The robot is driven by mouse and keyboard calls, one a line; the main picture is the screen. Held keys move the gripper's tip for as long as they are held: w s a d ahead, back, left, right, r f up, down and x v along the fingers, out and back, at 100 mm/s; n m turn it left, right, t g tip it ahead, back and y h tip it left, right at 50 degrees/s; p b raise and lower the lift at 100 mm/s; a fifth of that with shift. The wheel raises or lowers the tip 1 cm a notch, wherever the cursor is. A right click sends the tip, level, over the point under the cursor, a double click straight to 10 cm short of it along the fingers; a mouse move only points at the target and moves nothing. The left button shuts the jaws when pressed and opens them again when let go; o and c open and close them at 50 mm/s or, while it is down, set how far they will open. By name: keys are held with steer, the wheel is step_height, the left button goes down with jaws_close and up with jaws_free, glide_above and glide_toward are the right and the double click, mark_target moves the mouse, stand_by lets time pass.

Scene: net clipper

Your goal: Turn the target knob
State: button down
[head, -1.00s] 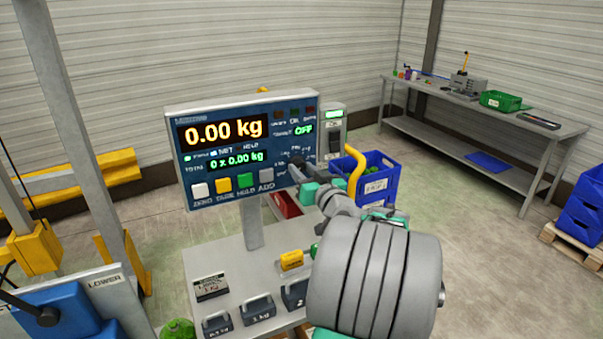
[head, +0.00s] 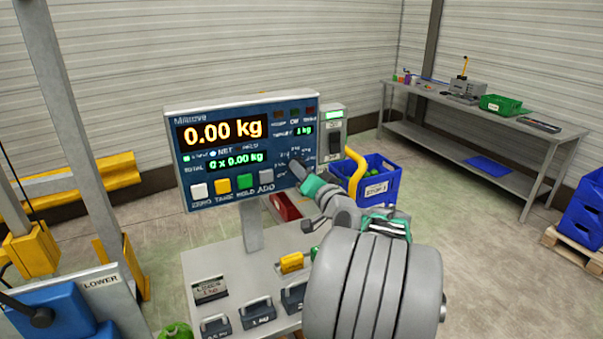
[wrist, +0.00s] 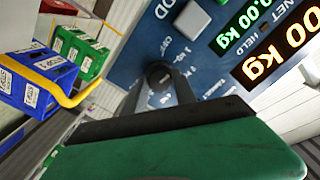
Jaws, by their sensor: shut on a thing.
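The scale's blue display panel (head: 180,180) faces me and reads 0.00 kg, with 1 kg in green on its target line. The target knob (wrist: 158,73) is a small dark round knob on this panel, in the upper middle of the wrist view. My gripper (wrist: 160,84) is shut on the knob, with one finger on each side of it. In the head view my gripper (head: 298,168) reaches the panel's lower right part, and the fingers and arm largely hide the knob there.
A switch box (head: 333,135) with a green light adjoins the panel's right edge. A yellow curved tube (head: 356,172) and a blue crate (head: 381,183) stand close to the right. Several weights, one of them a grey one (head: 258,312), stand on the bench below.

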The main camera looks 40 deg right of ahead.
steer(key=shift+r, duration=0.1)
stand_by(0.3)
steer(key=c, duration=1)
jaws_free()
steer(key=b+v, duration=0.2)
steer(key=v, duration=0.5)
steer(key=shift+s+b, duration=0.3)
steer(key=shift+s, duration=0.05)
steer(key=shift+a, duration=0.15)
